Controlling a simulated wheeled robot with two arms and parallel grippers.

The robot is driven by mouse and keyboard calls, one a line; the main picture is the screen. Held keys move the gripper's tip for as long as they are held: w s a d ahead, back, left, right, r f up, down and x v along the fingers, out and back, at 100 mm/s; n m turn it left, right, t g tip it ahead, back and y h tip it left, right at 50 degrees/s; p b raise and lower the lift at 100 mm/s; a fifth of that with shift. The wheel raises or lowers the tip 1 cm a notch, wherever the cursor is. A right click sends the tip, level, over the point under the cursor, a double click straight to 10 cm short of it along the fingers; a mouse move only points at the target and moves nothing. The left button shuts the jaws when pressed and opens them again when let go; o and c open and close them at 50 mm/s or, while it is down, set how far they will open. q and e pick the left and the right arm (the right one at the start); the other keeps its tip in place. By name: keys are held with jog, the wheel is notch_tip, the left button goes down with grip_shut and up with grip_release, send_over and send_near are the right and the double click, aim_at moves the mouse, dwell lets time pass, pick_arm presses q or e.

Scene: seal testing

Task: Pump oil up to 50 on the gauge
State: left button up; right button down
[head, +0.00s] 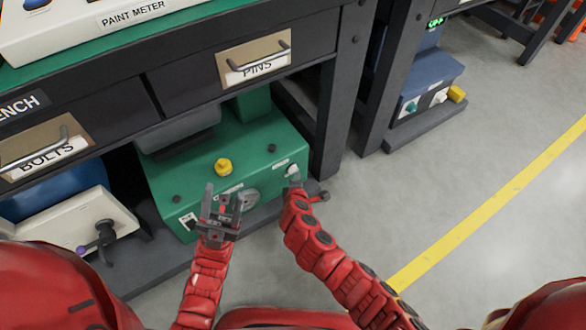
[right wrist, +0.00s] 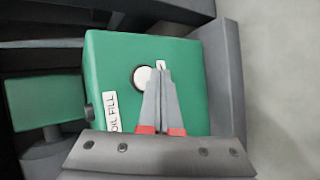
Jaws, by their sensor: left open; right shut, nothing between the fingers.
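A green machine (head: 190,160) stands on a dark base under the bench; its side also shows in the right wrist view (right wrist: 185,65). It has a yellow knob (head: 223,167) on top and a round grey dial (head: 252,196) on its front, whose reading is too small to tell. A white round button (right wrist: 146,78) in a dark ring sits near an OIL FILL label (right wrist: 111,112). My right gripper (right wrist: 162,72) is shut and empty, its tips close beside the button; I cannot tell if they touch. In the head view it (head: 293,181) is at the machine's right corner. My left gripper (head: 222,200) is open and empty before the front.
Drawers marked PINS (head: 255,67) and BOLTS (head: 45,158) are in the bench above. A white unit with a dark valve handle (head: 105,235) stands at left. A blue machine (head: 425,80) is under another bench. The floor at right is clear, with a yellow line (head: 480,215).

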jog(key=shift+w, duration=0.1)
jog(key=shift+w+a, duration=0.25)
dwell(0.3)
jog(key=shift+w+a, duration=0.25)
jog(key=shift+w, duration=0.05)
dwell(0.6)
jog(key=shift+s+d, duration=0.5)
jog(key=shift+s, duration=0.15)
jog(key=shift+p, duration=0.3)
jog(key=shift+s+d+p, duration=0.2)
jog(key=shift+s+d, duration=0.55)
jog(key=shift+s, duration=0.3)
jog(key=shift+s+d+p, duration=0.2)
jog(key=shift+s+d, duration=0.5)
jog(key=shift+s, duration=0.3)
